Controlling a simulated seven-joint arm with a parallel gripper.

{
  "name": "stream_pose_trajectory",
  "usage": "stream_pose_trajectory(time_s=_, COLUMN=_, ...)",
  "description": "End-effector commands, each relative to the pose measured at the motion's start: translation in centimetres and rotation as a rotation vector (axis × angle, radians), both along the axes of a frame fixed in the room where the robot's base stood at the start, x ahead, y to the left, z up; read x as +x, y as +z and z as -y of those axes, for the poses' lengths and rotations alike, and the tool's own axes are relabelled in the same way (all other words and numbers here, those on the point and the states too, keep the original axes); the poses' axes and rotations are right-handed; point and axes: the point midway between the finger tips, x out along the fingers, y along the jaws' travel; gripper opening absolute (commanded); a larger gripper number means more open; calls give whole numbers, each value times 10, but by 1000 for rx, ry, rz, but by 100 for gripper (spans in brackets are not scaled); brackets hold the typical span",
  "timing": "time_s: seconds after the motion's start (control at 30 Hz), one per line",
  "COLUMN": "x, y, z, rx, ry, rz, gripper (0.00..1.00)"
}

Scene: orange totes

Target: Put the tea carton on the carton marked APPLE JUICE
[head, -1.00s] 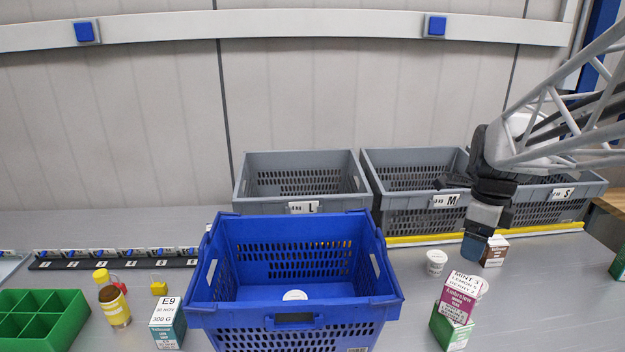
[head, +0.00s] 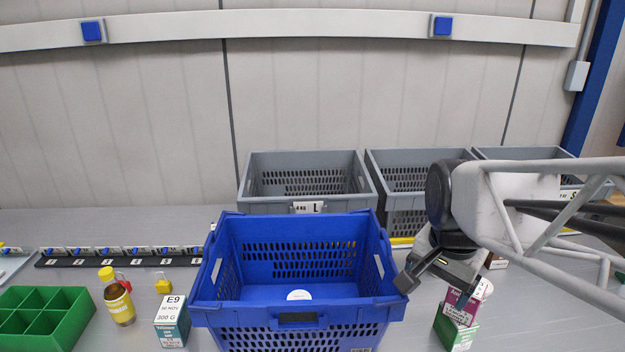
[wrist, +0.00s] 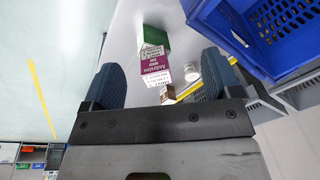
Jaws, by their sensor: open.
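A purple and white carton (head: 461,306) with mint, lemon and berry lettering, likely the tea carton, appears to rest on a green and white carton (head: 456,334), right of the blue crate. The same purple carton (wrist: 154,68) and green carton (wrist: 154,38) show between my fingers in the wrist view. I cannot read APPLE JUICE on any carton. My gripper (head: 437,284) is open and empty, above and left of the purple carton in the head view; its spread fingers show in the wrist view (wrist: 161,64).
The blue crate (head: 298,318) stands left of my gripper. A white cup (wrist: 192,72) and a brown carton (wrist: 168,94) stand near the stack. Grey totes (head: 300,180) line the back.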

Motion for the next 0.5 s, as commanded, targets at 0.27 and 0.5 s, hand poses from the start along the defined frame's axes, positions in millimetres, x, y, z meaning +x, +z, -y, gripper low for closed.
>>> stream_pose_trajectory(time_s=0.27, x=-38, y=-10, z=-32, rx=-79, ry=488, rz=39, gripper=84)
stream_pose_trajectory(time_s=0.5, x=-57, y=-17, z=-46, rx=-128, ry=745, rz=60, gripper=84)
